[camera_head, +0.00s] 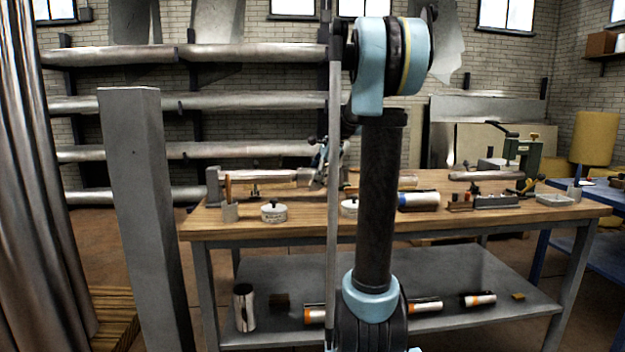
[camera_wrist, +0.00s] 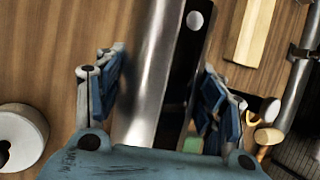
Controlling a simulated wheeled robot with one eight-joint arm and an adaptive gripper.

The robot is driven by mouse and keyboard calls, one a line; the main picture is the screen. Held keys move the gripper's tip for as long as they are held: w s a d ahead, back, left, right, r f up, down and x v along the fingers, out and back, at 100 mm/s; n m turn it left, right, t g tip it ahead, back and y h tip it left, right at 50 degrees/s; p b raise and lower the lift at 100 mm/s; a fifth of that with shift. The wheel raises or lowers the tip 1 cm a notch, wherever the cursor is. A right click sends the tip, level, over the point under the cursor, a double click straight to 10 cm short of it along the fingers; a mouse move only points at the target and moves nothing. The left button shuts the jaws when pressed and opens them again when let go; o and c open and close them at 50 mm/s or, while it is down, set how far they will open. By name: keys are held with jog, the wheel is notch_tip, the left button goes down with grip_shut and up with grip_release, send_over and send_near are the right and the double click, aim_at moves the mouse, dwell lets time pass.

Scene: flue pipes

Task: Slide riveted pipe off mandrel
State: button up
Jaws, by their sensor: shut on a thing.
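A grey metal pipe (camera_head: 258,176) lies level at the left back of the workbench, beside a grey upright bracket (camera_head: 213,187). In the wrist view the shiny riveted pipe (camera_wrist: 150,75) runs between the fingers of my gripper (camera_wrist: 162,85), with a dark bar bearing a round pale spot (camera_wrist: 194,20) along its right side. This dark bar may be the mandrel; I cannot tell. My gripper is shut on the pipe. In the head view my gripper (camera_head: 322,172) is at the pipe's right end, small and partly hidden by my arm.
The wooden workbench (camera_head: 300,222) holds white round tins (camera_head: 274,212), a cup with a brush (camera_head: 230,211), a white-and-blue roll (camera_head: 419,200), another pipe (camera_head: 485,175) and a green press (camera_head: 523,152). A tall grey post (camera_head: 147,200) stands at left.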

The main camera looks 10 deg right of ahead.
jog(key=shift+d, duration=0.7)
jog(key=shift+r, duration=0.1)
jog(key=shift+r, duration=2.4)
